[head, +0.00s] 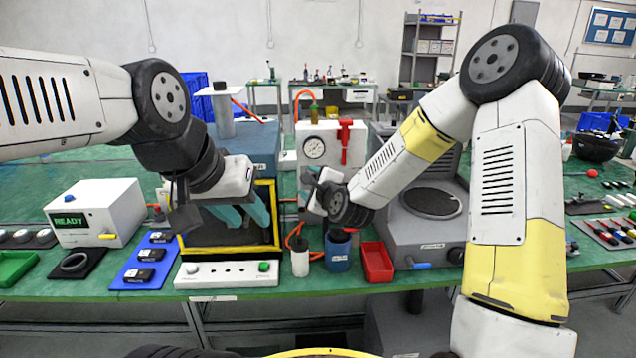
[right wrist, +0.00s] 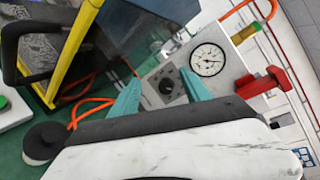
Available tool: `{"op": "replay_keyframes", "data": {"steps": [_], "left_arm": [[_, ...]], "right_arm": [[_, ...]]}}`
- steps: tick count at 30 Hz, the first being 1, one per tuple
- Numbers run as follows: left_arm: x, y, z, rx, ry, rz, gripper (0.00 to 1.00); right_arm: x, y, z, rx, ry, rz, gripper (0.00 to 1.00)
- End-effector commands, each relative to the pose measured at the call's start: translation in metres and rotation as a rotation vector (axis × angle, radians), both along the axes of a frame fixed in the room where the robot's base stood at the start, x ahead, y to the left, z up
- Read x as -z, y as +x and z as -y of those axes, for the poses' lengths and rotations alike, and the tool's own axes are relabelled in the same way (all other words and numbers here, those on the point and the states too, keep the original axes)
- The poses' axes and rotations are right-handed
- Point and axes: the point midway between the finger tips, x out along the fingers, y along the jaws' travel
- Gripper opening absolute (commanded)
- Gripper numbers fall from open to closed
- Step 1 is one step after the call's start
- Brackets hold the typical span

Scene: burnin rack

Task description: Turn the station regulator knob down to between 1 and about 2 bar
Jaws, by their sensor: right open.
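The white station panel (head: 330,130) stands at the back middle of the bench with a round pressure gauge (head: 314,148). The gauge also shows in the right wrist view (right wrist: 208,60); its reading is too small to tell. In the head view my right wrist hides the knob. My left gripper (head: 243,210) is open and empty in front of the yellow-framed box (head: 277,220).
A red valve handle (head: 345,140) sticks out of the panel. Orange hoses (right wrist: 85,105) run near the box. A grey hotplate-like unit (head: 420,230) stands right.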

Motion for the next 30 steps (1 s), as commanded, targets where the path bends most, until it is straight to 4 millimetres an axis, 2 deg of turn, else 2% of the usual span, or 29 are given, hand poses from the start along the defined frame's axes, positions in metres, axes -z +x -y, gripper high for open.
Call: {"op": "replay_keyframes", "data": {"steps": [1,6,12,19,30], "left_arm": [[0.0,0.0,0.0,0.0,0.0,0.0,0.36],[0.0,0.0,0.0,0.0,0.0,0.0,0.36],[0.0,0.0,0.0,0.0,0.0,0.0,0.36],[0.0,0.0,0.0,0.0,0.0,0.0,0.36],[0.0,0.0,0.0,0.0,0.0,0.0,0.36]], "right_arm": [[0.014,0.006,-0.005,0.045,0.125,-0.024,0.55],[0.036,0.02,-0.003,0.217,0.554,-0.056,0.55],[0.053,0.024,0.011,0.36,0.878,-0.062,0.55],[0.056,0.035,0.016,0.398,0.962,-0.053,0.55],[0.056,0.09,0.008,0.395,0.956,-0.054,0.55]]}}
